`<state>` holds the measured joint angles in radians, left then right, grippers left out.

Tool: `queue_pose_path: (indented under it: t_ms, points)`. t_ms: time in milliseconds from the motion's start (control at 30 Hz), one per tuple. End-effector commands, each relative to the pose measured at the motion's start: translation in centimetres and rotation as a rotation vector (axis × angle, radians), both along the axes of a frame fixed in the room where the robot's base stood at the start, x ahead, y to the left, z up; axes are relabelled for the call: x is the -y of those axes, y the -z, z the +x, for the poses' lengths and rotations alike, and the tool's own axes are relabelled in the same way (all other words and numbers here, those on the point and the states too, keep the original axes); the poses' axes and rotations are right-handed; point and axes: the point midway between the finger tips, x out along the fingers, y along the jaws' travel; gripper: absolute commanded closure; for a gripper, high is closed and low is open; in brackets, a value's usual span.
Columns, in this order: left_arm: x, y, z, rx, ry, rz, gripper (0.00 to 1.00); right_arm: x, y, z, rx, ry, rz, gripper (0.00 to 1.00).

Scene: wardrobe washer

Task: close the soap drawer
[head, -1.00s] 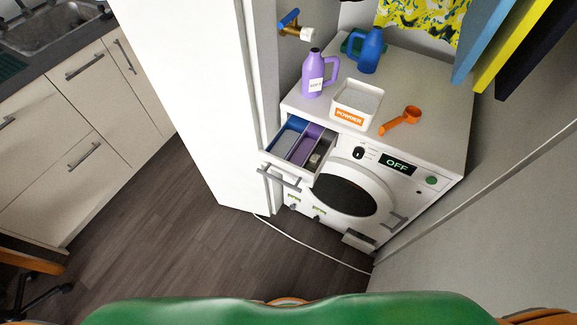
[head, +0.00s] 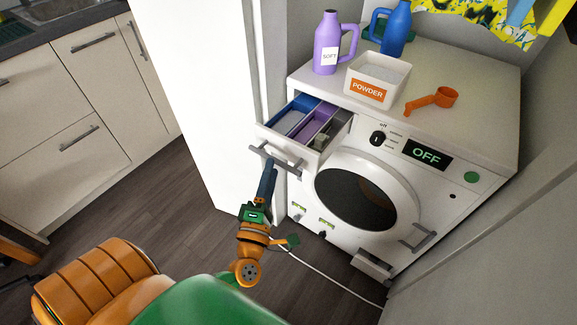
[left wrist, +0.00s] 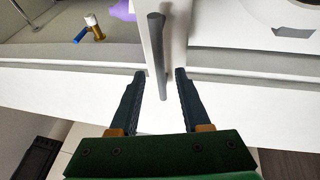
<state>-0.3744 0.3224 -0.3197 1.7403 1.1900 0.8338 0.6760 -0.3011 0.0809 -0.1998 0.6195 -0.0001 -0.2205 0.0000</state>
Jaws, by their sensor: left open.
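The soap drawer (head: 262,131) stands pulled out of the washer's upper left front. Its compartments are blue, purple and grey, and a grey bar handle (head: 274,162) is on its front. My left gripper (head: 271,165) is just in front of and below that handle. In the left wrist view the two dark fingers (left wrist: 160,74) are spread apart. The grey handle (left wrist: 157,45) shows end-on between and beyond their tips; I cannot tell whether they touch it. My right gripper is not in view.
The washing machine (head: 462,188) has its round door (head: 402,182) shut. On top stand a purple bottle (head: 326,52), a blue jug (head: 396,30), a powder box (head: 367,91) and an orange scoop (head: 432,100). A white panel (head: 200,80) is close on the left.

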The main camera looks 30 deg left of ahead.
Motion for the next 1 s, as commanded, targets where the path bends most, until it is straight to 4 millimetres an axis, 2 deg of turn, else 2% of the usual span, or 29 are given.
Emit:
queue_pose_path:
  t_ms: [100, 200, 467, 500, 667, 1000]
  points:
    - [-0.7, -0.7, 2.2, 0.002, 0.000, 0.003, 0.53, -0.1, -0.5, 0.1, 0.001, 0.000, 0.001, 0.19]
    - [-1.0, -0.8, 3.3, 0.000, 0.001, 0.004, 0.53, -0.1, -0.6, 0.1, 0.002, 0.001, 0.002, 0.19]
    - [-1.2, -0.7, 3.7, -0.004, 0.001, 0.005, 0.53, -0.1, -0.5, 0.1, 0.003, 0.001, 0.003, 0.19]
    - [-1.2, -0.7, 3.7, -0.004, 0.001, 0.005, 0.58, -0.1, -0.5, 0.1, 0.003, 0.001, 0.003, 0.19]
    - [-1.2, -0.7, 3.7, -0.004, 0.002, 0.006, 1.00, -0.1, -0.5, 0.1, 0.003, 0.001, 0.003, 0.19]
    - [-1.2, -0.7, 3.7, -0.004, 0.002, 0.006, 1.00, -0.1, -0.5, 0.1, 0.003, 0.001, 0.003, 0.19]
